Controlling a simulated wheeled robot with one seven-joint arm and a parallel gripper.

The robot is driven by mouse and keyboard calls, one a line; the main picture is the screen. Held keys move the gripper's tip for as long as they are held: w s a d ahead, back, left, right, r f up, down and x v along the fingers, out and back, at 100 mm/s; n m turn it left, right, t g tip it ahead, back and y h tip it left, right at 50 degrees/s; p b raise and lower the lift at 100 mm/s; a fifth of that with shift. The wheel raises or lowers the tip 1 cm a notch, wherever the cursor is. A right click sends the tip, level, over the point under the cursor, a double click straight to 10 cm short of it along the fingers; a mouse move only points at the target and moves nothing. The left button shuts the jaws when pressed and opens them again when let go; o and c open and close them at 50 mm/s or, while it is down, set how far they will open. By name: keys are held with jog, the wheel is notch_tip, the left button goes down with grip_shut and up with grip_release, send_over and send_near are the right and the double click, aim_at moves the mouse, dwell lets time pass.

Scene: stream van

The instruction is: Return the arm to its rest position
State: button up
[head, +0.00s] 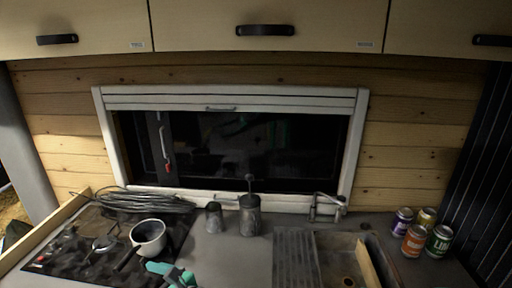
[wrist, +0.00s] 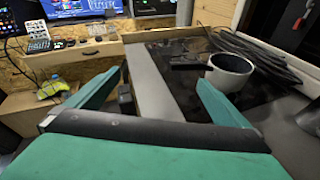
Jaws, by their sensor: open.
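My gripper (head: 172,274) shows as a green shape at the bottom edge of the head view, in front of the stove. In the wrist view its two green fingers (wrist: 150,95) stand wide apart with nothing between them. A grey-white pot (head: 149,237) with a dark handle sits on the black stove (head: 60,248); the pot also shows in the wrist view (wrist: 230,72), beyond the right finger and apart from it. Most of my arm is hidden from the head view.
A coiled cable (head: 145,200) lies behind the stove. A grey cup (head: 214,217) and a dark pump bottle (head: 250,214) stand by the window. A sink (head: 345,262) with a faucet and several cans (head: 414,241) are at right. Cabinets (head: 265,25) hang above.

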jog(key=s+a+r+m+y, duration=0.3)
jog(key=s+a+r+y, duration=0.1)
jog(key=r, duration=0.4)
jog(key=s+a+r+m+y, duration=0.25)
jog(key=a+r, duration=0.25)
jog(key=r, duration=0.3)
jog(key=d+r+m+t+y, duration=0.2)
jog(key=d+r+m+t, duration=0.7)
jog(key=m, duration=0.6)
jog(key=d+f+m+t+h, duration=0.4)
jog(key=d+f+m+h, duration=0.4)
jog(key=f+m+h, duration=0.3)
jog(key=d+f+m+t+h, duration=0.4)
jog(key=d+f+m+h, duration=0.5)
jog(key=f+m, duration=0.4)
jog(key=s+d+f+m+g+h, duration=0.1)
jog(key=s+d+f+g, duration=0.2)
jog(key=s+d+f, duration=0.3)
jog(key=s+d+f+m+g+h, duration=0.1)
jog(key=s+d+f+g, duration=0.3)
jog(key=s+f, duration=1)
jog(key=s+d+m, duration=0.1)
jog(key=s+d, duration=0.1)
jog(key=s, duration=0.3)
jog(key=shift+d+f+h, duration=0.2)
jog(key=shift+f+h, duration=0.15)
